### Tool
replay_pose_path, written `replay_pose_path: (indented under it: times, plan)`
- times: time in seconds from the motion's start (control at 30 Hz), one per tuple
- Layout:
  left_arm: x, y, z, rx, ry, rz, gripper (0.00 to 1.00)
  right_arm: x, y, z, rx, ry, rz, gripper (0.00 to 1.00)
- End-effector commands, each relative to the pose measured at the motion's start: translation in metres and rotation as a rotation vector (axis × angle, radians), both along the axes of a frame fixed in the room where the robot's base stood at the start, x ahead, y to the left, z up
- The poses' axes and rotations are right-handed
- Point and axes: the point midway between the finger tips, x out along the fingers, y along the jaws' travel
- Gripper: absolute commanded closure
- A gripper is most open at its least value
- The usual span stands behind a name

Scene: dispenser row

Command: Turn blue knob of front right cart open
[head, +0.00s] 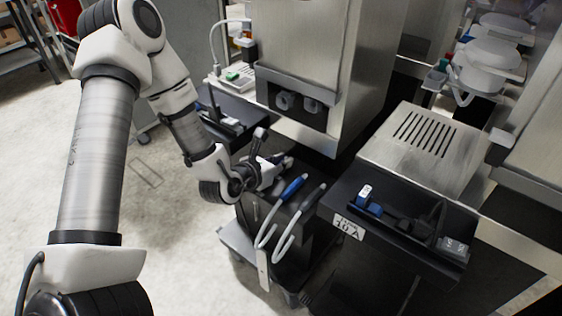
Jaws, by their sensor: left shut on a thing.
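A dark cart (264,216) stands in the middle of the head view, with two hose handles on its near side. One is a blue handle (293,187) with a pale hose, and the other is a dark handle (314,197). My left gripper (268,168) reaches in from the left, low over the cart's top, just left of the blue handle. It is shut on a small part at the cart's top, which its fingers mostly hide. I cannot make out a separate blue knob there. My right gripper is out of view.
A steel dispenser (320,50) with two dark knobs stands behind the cart. To the right, a black tray (395,230) holds a blue item (366,203) beside a slotted steel unit (424,145). White appliances stand far right. The floor (160,215) at left is clear.

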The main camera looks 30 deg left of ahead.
Motion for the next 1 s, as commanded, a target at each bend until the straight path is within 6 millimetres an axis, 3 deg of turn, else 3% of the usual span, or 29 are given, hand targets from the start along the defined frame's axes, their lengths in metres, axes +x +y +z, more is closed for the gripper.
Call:
replay_pose_path:
  times: [0.03,0.07,0.1,0.6,0.8,1.0]
  plan:
    - [0.000,0.000,-0.001,-0.002,0.001,0.001,0.74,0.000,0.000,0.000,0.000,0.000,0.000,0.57]
    - [0.000,0.000,-0.001,-0.002,0.001,0.001,0.63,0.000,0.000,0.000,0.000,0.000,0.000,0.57]
    - [0.000,0.000,0.000,-0.002,0.001,0.001,0.59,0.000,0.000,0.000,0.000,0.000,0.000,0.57]
    - [0.000,0.001,0.000,-0.002,0.000,-0.007,0.59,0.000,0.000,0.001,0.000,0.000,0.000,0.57]
    - [0.000,0.004,0.002,-0.005,-0.002,-0.115,0.59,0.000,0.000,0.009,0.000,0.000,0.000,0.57]
    - [-0.040,0.010,0.023,-0.009,0.001,-0.113,0.59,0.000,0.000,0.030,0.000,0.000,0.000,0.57]
